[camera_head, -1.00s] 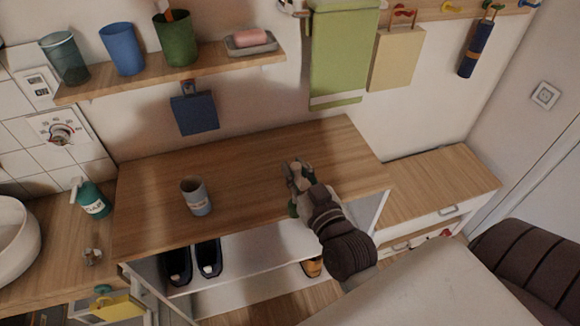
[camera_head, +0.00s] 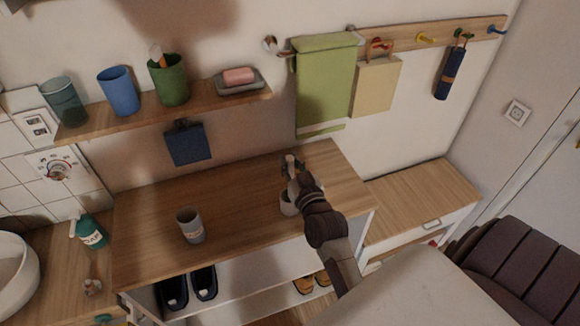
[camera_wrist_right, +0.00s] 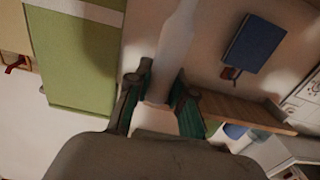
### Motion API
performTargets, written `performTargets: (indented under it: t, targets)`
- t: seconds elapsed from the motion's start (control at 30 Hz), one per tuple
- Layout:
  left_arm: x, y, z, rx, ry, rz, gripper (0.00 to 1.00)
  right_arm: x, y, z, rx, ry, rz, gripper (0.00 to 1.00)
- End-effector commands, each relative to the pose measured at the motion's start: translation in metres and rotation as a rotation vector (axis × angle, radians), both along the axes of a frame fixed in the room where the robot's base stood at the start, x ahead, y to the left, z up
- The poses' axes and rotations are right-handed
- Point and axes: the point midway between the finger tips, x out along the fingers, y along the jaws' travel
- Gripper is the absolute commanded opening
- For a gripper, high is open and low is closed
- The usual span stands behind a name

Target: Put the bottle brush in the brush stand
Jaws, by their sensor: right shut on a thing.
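My right gripper (camera_head: 292,168) is over the right part of the wooden counter (camera_head: 240,190). It is shut on a pale, long thing, which I take as the bottle brush (camera_wrist_right: 172,50). In the right wrist view its shaft runs up between the two green-padded fingers and widens away from them. A small pale, cup-like shape (camera_head: 288,203) shows just below the gripper; I cannot tell whether it is part of the held thing or stands on the counter. A grey cup with a label (camera_head: 191,227), possibly the brush stand, stands upright on the counter to the left. My left gripper is out of view.
A wall shelf (camera_head: 205,102) above the counter carries several cups and a soap dish (camera_head: 240,84). A soap bottle (camera_head: 92,232) stands left. The counter's middle is clear.

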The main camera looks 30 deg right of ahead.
Motion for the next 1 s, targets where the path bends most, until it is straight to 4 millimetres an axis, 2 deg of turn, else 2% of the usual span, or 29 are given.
performTargets:
  t: [0.1,0.5,0.53,0.67,1.0]
  targets:
    - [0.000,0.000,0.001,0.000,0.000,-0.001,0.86,0.000,0.000,-0.014,-0.002,0.001,0.000,0.00]
    - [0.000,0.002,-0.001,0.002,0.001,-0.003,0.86,0.000,0.000,-0.020,-0.001,-0.001,0.000,0.00]
    - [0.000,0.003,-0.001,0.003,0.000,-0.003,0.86,0.000,0.000,-0.020,-0.001,-0.001,0.000,0.23]
    - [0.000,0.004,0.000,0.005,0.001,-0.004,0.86,0.000,0.000,-0.019,-0.001,-0.001,0.000,0.45]
    - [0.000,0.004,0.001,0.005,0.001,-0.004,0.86,0.000,0.000,-0.016,-0.001,-0.002,0.000,0.47]
